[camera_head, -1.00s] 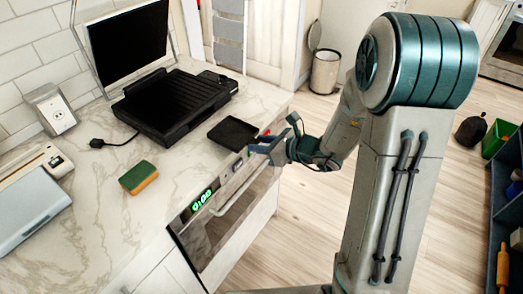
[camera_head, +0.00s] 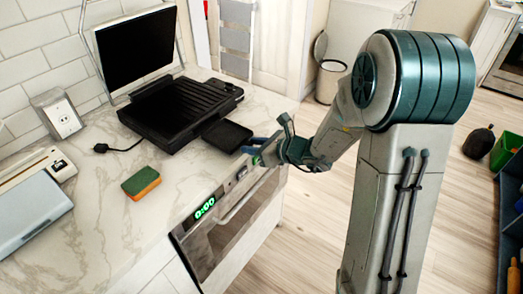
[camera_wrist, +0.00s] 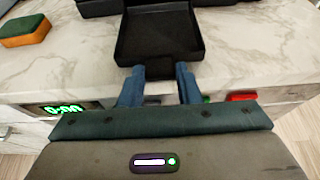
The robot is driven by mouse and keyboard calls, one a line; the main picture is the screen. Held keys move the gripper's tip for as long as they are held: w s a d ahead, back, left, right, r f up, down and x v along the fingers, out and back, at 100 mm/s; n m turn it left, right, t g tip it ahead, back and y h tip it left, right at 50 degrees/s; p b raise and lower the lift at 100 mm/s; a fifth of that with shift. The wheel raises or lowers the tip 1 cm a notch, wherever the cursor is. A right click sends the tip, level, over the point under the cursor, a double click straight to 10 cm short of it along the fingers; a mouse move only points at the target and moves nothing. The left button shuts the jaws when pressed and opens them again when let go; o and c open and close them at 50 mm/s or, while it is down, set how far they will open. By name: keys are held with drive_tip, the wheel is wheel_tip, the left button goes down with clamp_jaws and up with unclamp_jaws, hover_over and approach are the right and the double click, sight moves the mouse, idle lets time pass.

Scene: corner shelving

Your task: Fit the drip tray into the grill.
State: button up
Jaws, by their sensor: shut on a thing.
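The black drip tray (camera_head: 229,134) is a shallow, square pan at the front right of the black grill (camera_head: 165,122) on the counter. Its far edge is at or very near the grill's front side; I cannot tell whether it has entered. My gripper (camera_head: 256,146) is shut on the tray's near edge, at the counter's front. In the wrist view, the blue fingers (camera_wrist: 161,72) stand at either side of the near edge of the tray (camera_wrist: 158,38), which looks empty. Only dark pieces of the grill (camera_wrist: 100,7) show at the top there.
A green and orange sponge (camera_head: 141,183) lies on the marble counter (camera_head: 100,215), left of the grill. The grill's plug (camera_head: 102,148) and an outlet box (camera_head: 62,118) are further left. An oven (camera_head: 225,215) with a lit clock is below the counter edge.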

drive_tip(key=shift+w+a, duration=0.4)
drive_tip(key=shift+a, duration=0.15)
drive_tip(key=shift+b, duration=0.75)
idle(1.2)
drive_tip(key=shift+w+a, duration=0.35)
drive_tip(key=shift+a, duration=0.15)
idle(0.3)
drive_tip(key=shift+s+d+b, duration=0.2)
drive_tip(key=shift+d+b, duration=0.15)
drive_tip(key=shift+b, duration=0.6)
idle(1.6)
drive_tip(key=shift+w+a, duration=0.2)
drive_tip(key=shift+a, duration=0.1)
drive_tip(key=shift+s+d, duration=0.2)
drive_tip(key=shift+d, duration=0.05)
idle(0.4)
drive_tip(key=shift+b, duration=0.5)
idle(0.7)
